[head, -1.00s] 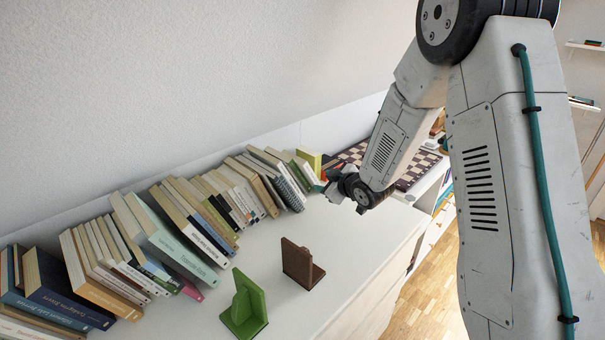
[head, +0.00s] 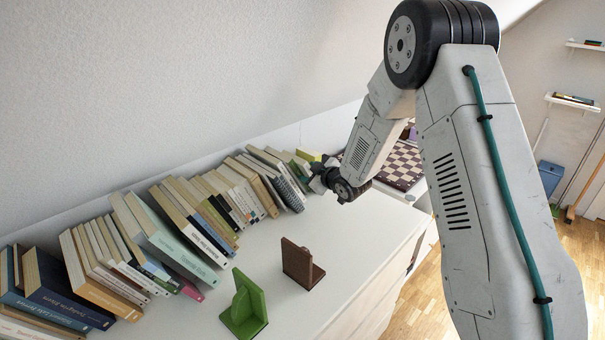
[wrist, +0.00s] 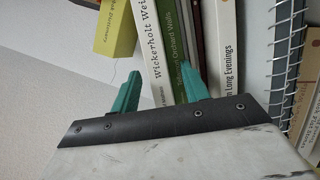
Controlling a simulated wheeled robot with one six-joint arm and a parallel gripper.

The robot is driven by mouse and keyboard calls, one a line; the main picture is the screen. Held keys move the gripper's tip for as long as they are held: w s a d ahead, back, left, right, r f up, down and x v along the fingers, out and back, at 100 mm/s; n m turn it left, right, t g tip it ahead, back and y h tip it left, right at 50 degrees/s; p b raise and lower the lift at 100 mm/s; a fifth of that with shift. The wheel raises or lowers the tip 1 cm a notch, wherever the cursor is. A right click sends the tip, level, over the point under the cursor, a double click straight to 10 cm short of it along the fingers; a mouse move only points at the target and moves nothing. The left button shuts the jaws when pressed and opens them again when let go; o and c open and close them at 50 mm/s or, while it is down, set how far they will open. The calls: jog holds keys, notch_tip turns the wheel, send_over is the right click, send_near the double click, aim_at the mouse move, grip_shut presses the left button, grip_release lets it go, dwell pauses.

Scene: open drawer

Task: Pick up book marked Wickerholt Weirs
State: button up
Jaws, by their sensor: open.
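The white book marked "Wickerholt Wei…" (wrist: 152,48) stands in the row, its spine facing the wrist camera; the end of its title is cut off. My gripper (wrist: 158,88) is open, with one teal finger left of this spine and the other over the lower spine of the green book marked "…Orchard Walls" (wrist: 178,45) to its right. I cannot tell whether the fingers touch any book. In the head view my gripper (head: 322,174) is at the far end of the row and hides the books behind it.
Right are "…Long Evenings" (wrist: 226,50) and a grey spiral-bound book (wrist: 262,45). A chessboard (head: 398,163) lies beyond the row. Green (head: 243,305) and brown (head: 300,264) bookends stand on the clear white top (head: 345,235).

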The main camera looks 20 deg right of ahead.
grip_shut()
jog(key=shift+r, duration=0.15)
